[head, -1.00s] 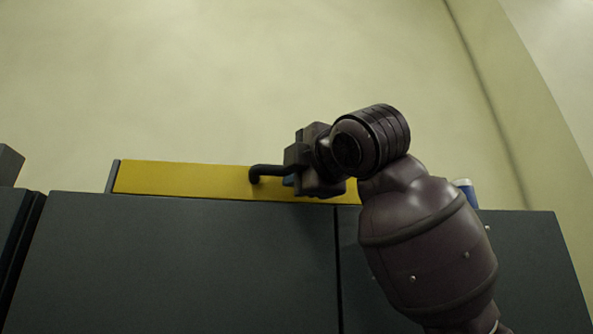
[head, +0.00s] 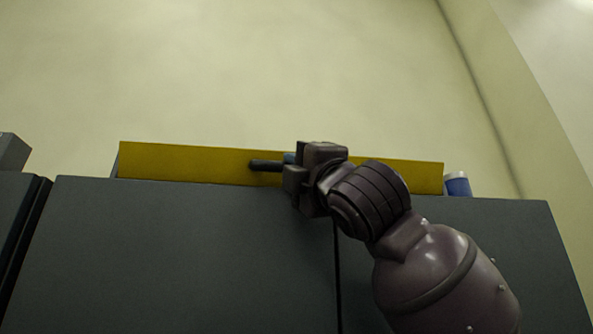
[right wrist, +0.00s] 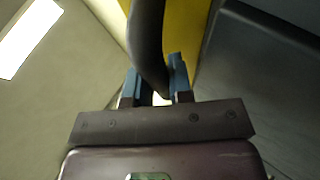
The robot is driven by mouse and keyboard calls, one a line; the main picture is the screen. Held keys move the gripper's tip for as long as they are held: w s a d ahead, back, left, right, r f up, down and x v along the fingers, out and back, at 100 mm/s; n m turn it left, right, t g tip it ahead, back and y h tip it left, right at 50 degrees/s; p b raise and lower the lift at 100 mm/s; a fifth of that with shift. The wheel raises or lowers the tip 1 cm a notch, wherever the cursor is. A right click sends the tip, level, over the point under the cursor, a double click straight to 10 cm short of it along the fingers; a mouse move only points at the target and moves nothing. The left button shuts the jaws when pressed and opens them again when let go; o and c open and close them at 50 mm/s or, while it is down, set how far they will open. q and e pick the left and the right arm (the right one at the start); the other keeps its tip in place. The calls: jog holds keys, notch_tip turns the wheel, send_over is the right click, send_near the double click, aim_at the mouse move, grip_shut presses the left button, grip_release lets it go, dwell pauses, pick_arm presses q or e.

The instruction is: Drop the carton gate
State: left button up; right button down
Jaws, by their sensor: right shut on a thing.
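The carton gate is a long yellow panel (head: 200,163) standing along the top edge of the dark grey cabinet in the head view. It also shows as a yellow strip in the right wrist view (right wrist: 185,28). A black bar handle (head: 265,166) sits on its front. My right gripper (head: 289,170) is at the handle, its blue-padded fingers shut around the dark bar (right wrist: 148,45), as the right wrist view shows. The gripper and arm hide the middle of the panel. My left gripper is not in view.
Dark grey cabinet fronts (head: 180,250) fill the lower part, with a seam near the middle. A blue and white can-like object (head: 457,184) stands just right of the panel. A grey block (head: 13,151) is at the far left. Above is plain wall.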

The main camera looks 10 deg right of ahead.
jog(key=shift+f+n+t+y, duration=0.25)
jog(key=shift+n+t+y, duration=0.05)
jog(key=shift+n+y, duration=0.1)
jog(key=shift+y, duration=0.3)
jog(key=c, duration=1)
grip_release()
jog(key=shift+c, duration=0.2)
jog(key=shift+r, duration=0.1)
